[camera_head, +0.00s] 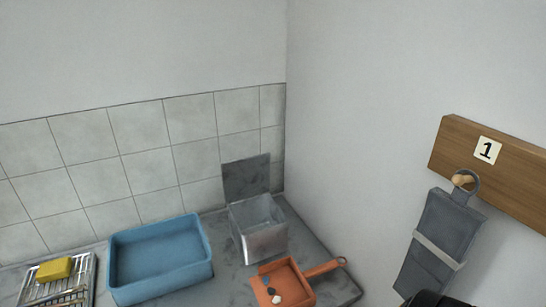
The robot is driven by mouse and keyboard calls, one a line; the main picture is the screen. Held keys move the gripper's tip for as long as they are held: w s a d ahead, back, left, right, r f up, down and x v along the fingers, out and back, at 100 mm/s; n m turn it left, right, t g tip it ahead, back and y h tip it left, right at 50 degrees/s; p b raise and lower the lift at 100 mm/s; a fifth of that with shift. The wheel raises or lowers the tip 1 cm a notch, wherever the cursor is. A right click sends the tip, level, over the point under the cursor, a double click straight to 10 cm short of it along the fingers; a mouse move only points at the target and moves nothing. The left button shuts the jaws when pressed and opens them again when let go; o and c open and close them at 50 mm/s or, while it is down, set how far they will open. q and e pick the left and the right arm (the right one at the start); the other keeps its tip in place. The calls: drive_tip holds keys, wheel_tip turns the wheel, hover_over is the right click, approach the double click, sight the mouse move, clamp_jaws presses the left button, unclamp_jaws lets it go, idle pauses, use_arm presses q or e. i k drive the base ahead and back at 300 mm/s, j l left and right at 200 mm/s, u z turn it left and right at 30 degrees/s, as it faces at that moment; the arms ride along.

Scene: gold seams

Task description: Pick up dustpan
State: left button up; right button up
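The orange dustpan (290,276) lies on the grey counter near its front right part. Its handle points right and up, toward the counter's right edge. A few small dark and white pieces lie in its pan. The pan's lower edge is close to the bottom of the view. Neither of my grippers can be made out. A black shape at the bottom right edge looks like part of my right arm, with no fingertips showing. Nothing is holding the dustpan.
An open metal bin (262,240) with its lid raised stands just behind the dustpan. A blue basin (134,289) is to the left, then a wire rack with a yellow sponge (54,269). A grey strapped item (438,240) hangs from a wooden board (516,170) marked 1.

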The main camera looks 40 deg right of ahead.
sight(284, 275)
drive_tip(key=z, duration=1.55)
